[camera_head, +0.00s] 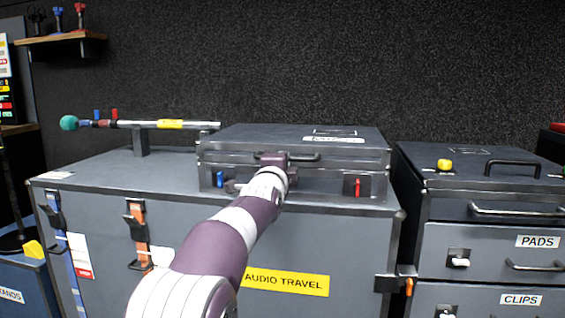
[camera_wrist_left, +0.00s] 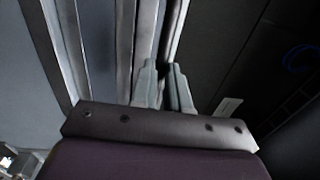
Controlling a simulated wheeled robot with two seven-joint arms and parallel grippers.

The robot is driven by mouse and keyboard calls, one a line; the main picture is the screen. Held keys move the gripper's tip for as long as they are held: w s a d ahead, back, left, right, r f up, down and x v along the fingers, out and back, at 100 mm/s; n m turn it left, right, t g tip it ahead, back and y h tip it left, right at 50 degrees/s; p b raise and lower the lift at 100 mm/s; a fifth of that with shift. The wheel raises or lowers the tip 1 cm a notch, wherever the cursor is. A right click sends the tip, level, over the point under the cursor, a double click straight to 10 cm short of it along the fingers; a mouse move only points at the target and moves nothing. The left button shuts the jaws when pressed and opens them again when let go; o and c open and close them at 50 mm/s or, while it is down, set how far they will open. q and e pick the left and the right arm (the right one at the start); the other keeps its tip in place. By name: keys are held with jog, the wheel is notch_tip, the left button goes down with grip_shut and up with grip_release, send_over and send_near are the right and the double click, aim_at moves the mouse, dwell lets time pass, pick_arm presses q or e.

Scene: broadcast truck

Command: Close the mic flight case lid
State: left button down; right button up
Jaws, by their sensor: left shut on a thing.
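The mic flight case (camera_head: 330,186) is a grey box on top of the large audio travel case. Its lid (camera_head: 345,142) lies down, about level, over the box; I cannot tell whether a thin gap is left at the front seam. A dark handle (camera_head: 308,157) runs along the lid's front. My left gripper (camera_head: 272,158) is at the left part of this handle, its fingers mostly hidden by my wrist. In the left wrist view, my left gripper (camera_wrist_left: 164,80) has its fingers closed about a dark bar at the lid. My right gripper is not in view.
A blue latch (camera_head: 220,179) and a red latch (camera_head: 357,187) sit on the box front. A microphone boom (camera_head: 140,125) lies on a stand at left. The audio travel case (camera_head: 335,235) fills the front. A drawer cabinet (camera_head: 480,235) stands at right.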

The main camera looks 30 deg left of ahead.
pick_arm(q)
jog(key=f, duration=0.3)
jog(key=shift+w+a+g, duration=0.1)
jog(key=shift+w+g, duration=0.2)
jog(key=c, duration=1.1)
grip_release()
jog(key=shift+s, duration=0.15)
jog(key=shift+r, duration=0.1)
jog(key=p+v, duration=0.1)
jog(key=v, duration=0.3)
jog(key=p+v, duration=0.1)
jog(key=v, duration=0.3)
jog(key=r+p+v, duration=0.1)
jog(key=v, duration=0.4)
jog(key=shift+a, duration=0.1)
